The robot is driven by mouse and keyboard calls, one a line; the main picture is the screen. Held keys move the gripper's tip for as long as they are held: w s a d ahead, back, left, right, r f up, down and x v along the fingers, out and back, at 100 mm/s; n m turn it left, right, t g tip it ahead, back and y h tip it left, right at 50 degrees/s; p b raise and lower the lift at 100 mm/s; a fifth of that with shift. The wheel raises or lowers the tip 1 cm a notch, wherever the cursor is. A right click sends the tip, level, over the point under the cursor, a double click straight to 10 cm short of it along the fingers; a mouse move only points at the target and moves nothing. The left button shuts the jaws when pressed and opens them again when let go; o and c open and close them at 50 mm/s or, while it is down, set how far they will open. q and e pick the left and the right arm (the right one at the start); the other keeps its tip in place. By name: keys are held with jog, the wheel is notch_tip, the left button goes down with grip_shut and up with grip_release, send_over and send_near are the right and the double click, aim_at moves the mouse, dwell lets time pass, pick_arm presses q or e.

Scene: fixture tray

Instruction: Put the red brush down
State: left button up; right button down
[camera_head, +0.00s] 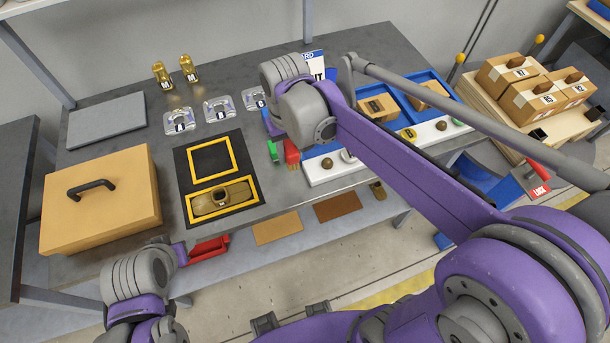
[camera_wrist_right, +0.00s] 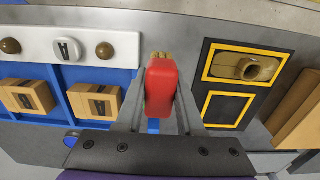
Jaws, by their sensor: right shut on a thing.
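The red brush (camera_head: 291,152) is at the right gripper (camera_head: 282,137), above the front part of the grey table beside the black mat. In the right wrist view the red brush (camera_wrist_right: 161,84) stands between the two fingers, its tan bristles at the far end. The right gripper (camera_wrist_right: 160,108) is shut on it. I cannot tell whether the brush touches the table. A green object (camera_head: 273,150) is just left of the brush in the head view. My left arm is at the lower left; its fingers do not show.
The black mat (camera_head: 182,162) has two yellow frames; a brass-coloured part (camera_head: 222,198) lies in the nearer one. A tan case (camera_head: 125,205) stands left. A white strip (camera_head: 320,172) with knobs and blue bins with boxes lie right. Clear holders (camera_head: 219,110) stand behind.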

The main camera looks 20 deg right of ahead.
jog(key=shift+f, duration=0.4)
send_over(292, 182)
notch_tip(292, 182, down, 5)
jog(key=shift+r, duration=0.1)
jog(key=shift+f, duration=2.2)
jog(key=shift+b, duration=0.3)
jog(key=shift+f, duration=0.2)
jog(key=c, duration=0.5)
grip_release()
jog(key=shift+r, duration=0.2)
